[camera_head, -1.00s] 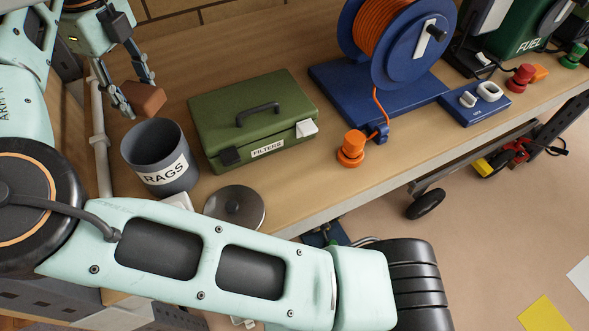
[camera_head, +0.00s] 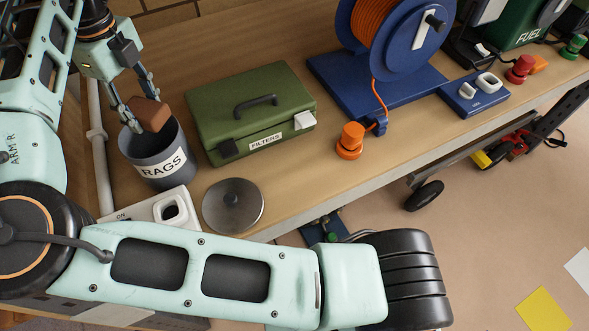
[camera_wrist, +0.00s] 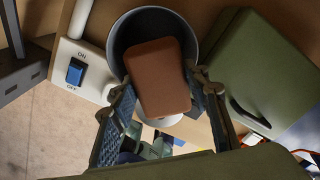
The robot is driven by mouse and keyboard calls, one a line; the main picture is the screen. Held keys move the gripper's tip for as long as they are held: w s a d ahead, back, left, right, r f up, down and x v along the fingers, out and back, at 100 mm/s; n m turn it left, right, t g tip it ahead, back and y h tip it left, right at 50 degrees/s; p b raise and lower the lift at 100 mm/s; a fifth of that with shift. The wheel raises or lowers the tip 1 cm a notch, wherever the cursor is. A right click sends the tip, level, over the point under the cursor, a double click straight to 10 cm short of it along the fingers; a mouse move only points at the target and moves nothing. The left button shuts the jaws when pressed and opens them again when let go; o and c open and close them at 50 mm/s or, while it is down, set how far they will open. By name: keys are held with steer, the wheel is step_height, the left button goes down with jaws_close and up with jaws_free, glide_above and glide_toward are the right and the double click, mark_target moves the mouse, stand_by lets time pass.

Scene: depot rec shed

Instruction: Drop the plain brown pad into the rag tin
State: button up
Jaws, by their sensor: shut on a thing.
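The plain brown pad (camera_head: 150,115) is a small block with rounded edges. My gripper (camera_head: 143,113) is shut on it and holds it at the mouth of the rag tin (camera_head: 160,166), a dark grey open can with a white RAGS label. In the wrist view the pad (camera_wrist: 158,78) sits between the two fingers (camera_wrist: 160,90) and covers much of the tin's opening; the tin's rim (camera_wrist: 122,30) shows around its far side. How far the pad is above or inside the rim is hard to tell. The tin's inside is mostly hidden.
A green FILTERS box (camera_head: 228,104) stands right of the tin. A round metal lid (camera_head: 233,206) lies in front, beside a white switch box (camera_head: 172,208). A blue cable reel (camera_head: 405,40) and orange plug (camera_head: 351,141) are further right. A pale pipe (camera_head: 96,135) runs left of the tin.

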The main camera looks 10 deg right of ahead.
steer(key=o, duration=1.2)
